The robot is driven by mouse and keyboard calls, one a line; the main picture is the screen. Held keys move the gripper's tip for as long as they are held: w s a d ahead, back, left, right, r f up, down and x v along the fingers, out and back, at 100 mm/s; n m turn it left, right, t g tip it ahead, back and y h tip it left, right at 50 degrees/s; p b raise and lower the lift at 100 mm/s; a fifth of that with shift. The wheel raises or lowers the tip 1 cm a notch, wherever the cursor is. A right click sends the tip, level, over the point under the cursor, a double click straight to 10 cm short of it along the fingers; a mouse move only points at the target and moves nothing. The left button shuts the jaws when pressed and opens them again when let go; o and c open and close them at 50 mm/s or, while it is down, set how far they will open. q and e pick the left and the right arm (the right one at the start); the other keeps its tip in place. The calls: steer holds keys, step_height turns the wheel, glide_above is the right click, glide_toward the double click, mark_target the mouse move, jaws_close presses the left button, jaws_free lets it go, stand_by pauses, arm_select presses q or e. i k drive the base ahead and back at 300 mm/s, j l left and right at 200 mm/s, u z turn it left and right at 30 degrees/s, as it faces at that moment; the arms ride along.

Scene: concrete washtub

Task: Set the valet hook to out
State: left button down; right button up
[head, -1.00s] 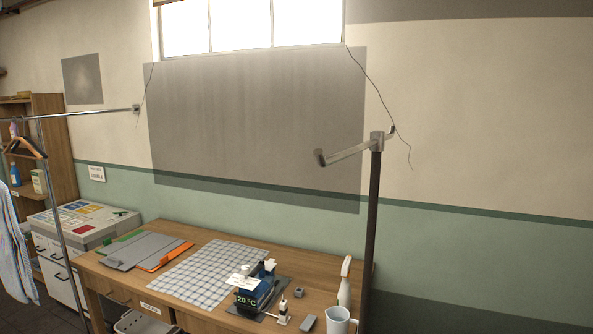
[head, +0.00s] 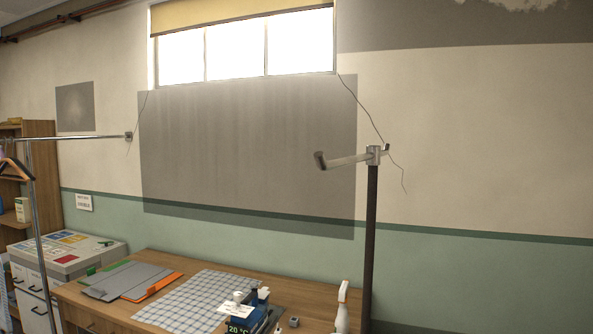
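The valet hook (head: 345,160) is a pale metal arm at the top of a dark upright post (head: 371,235), right of the picture's middle. It joins the post at a grey collar (head: 373,155). The arm reaches out to the left and has a darker, upturned tip. A short stub sticks out on the collar's right side. Neither of my grippers shows in the head view.
A wooden table (head: 285,292) stands left of the post, with a checked cloth (head: 190,302), grey folders (head: 128,280), a blue device (head: 248,312) and a spray bottle (head: 342,307). A clothes rail (head: 80,138) is at the left.

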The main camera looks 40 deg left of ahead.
mark_target(373, 153)
steer(key=i+j, duration=0.15)
steer(key=j, duration=0.2)
steer(key=i+j, duration=0.2)
steer(key=j, duration=0.15)
steer(key=i+j, duration=0.15)
steer(key=j, duration=0.2)
steer(key=i+j, duration=0.2)
steer(key=j, duration=0.15)
